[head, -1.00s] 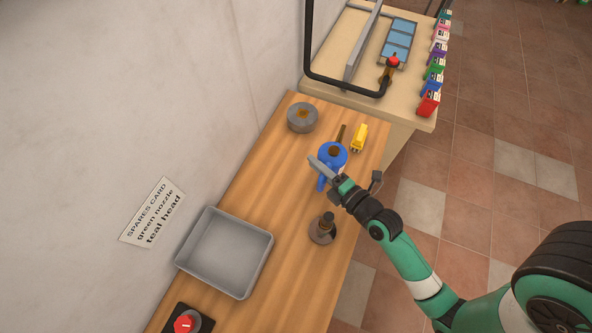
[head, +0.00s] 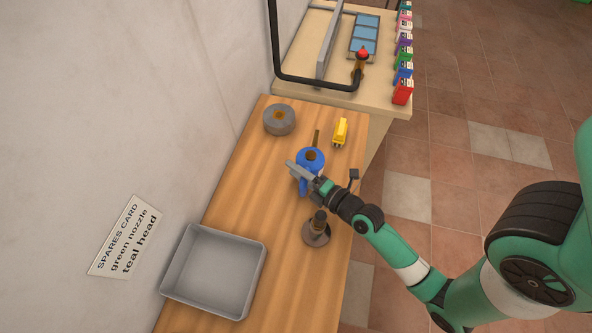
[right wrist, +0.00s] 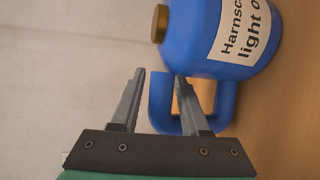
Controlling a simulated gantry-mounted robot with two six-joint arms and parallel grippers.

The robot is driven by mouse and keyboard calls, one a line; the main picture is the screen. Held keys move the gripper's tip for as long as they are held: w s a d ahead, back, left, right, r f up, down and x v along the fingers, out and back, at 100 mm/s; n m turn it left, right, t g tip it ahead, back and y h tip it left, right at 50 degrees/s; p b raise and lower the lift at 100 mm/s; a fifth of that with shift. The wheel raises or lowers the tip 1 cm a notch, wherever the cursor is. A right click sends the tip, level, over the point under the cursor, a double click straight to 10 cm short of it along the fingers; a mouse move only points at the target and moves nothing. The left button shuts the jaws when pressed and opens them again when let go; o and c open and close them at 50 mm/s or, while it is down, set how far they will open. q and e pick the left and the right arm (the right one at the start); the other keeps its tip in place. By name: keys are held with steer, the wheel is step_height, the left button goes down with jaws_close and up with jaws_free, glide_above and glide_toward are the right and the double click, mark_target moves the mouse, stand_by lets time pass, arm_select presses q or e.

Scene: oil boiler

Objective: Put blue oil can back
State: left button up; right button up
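The blue oil can (head: 314,156) stands on the wooden bench, with a brown cap and a thin brass spout pointing away. In the right wrist view the can (right wrist: 205,25) shows a white label, partly cut off, and a blue loop handle (right wrist: 159,100). My right gripper (head: 306,178) is at the near side of the can. In the right wrist view its fingers (right wrist: 158,75) are apart, with the outer bar of the handle between them; I cannot tell if they touch it. My left gripper is not in view.
A second table (head: 300,82) carries coloured boxes (head: 402,93) and a red-topped lever (head: 361,58). The bench's left strip is clear.

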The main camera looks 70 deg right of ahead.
steer(key=shift+s+r, duration=0.1)
steer(key=shift+r, duration=0.05)
steer(key=b+v, duration=0.2)
steer(key=v, duration=0.1)
steer(key=b+v, duration=0.2)
steer(key=v, duration=0.1)
steer(key=b+v, duration=0.2)
steer(key=v, duration=0.1)
steer(key=shift+s+a+f, duration=0.1)
steer(key=shift+s+f, duration=0.25)
steer(key=shift+s, duration=0.05)
steer(key=shift+s+a+r+p, duration=0.1)
steer(key=shift+s+r+p, duration=0.3)
steer(key=shift+s+a+r, duration=0.3)
steer(key=shift+s, duration=0.15)
